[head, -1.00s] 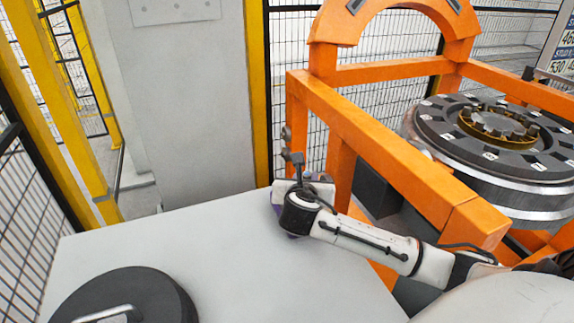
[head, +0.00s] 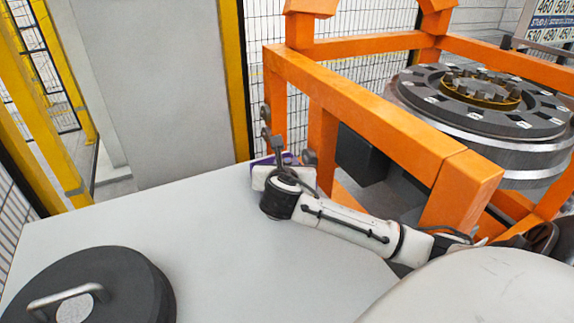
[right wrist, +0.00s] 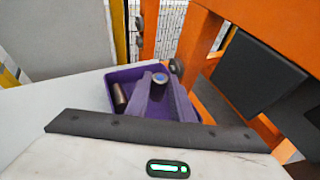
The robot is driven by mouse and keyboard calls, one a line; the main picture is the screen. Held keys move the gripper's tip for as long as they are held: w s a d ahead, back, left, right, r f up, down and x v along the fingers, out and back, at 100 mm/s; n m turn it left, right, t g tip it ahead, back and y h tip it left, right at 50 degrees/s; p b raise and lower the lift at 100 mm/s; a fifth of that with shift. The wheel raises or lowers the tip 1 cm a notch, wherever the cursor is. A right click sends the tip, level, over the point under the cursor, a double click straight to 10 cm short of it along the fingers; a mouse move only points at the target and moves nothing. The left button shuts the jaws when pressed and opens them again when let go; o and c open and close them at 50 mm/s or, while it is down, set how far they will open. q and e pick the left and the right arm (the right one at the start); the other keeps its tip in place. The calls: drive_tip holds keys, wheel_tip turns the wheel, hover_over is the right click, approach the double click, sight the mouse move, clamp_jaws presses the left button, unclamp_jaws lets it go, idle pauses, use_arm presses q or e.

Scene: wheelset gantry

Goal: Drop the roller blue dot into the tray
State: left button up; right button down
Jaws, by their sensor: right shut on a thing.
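My right gripper (right wrist: 160,86) is shut on the roller blue dot (right wrist: 160,78), whose blue-marked end faces up between the fingertips in the right wrist view. The purple tray (right wrist: 122,73) lies beneath and around the fingers in that view, and the roller shows over its inside. I cannot tell how high the roller is above the tray floor. In the head view, my right wrist hides most of the tray (head: 267,161) and the roller is not clear. My left gripper is not in view.
A brown roller (right wrist: 119,95) lies in the tray's left part. An orange frame (head: 360,105) stands close right of the tray, with a dark round wheelset part (head: 484,100) beyond. A black disc with a handle (head: 120,280) is on the pale table (head: 210,235), which is otherwise clear.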

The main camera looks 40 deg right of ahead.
drive_tip(key=c, duration=1.5)
unclamp_jaws()
drive_tip(key=shift+r, duration=0.1)
drive_tip(key=shift+o, duration=0.2)
drive_tip(key=shift+s+a, duration=0.1)
drive_tip(key=p+v, duration=0.1)
drive_tip(key=v, duration=0.9)
